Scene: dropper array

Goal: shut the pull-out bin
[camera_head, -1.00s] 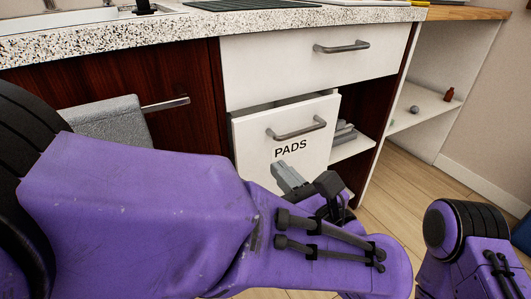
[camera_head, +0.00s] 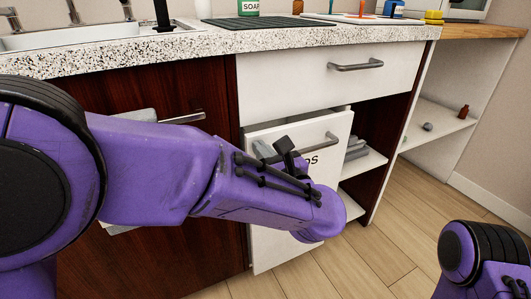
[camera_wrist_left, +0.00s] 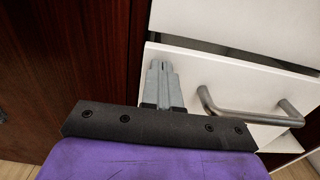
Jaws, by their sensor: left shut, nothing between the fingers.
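The pull-out bin (camera_head: 328,170) has a white front with a bar handle (camera_head: 318,142) and a black label, now partly covered by my left arm. The bin stands out from the cabinet, with a dark gap above its front edge. My left gripper (camera_head: 262,148) is shut and empty at the upper left of the bin front. In the left wrist view the shut fingers (camera_wrist_left: 162,78) lie over the left part of the bin front (camera_wrist_left: 225,75), left of the handle (camera_wrist_left: 250,112). I cannot tell whether they touch it. My right gripper is out of view.
A closed white drawer (camera_head: 330,80) sits above the bin under the speckled counter (camera_head: 200,50). A grey towel (camera_head: 135,115) hangs at left. Open shelves (camera_head: 430,110) stand at right. The wood floor (camera_head: 400,230) is clear there.

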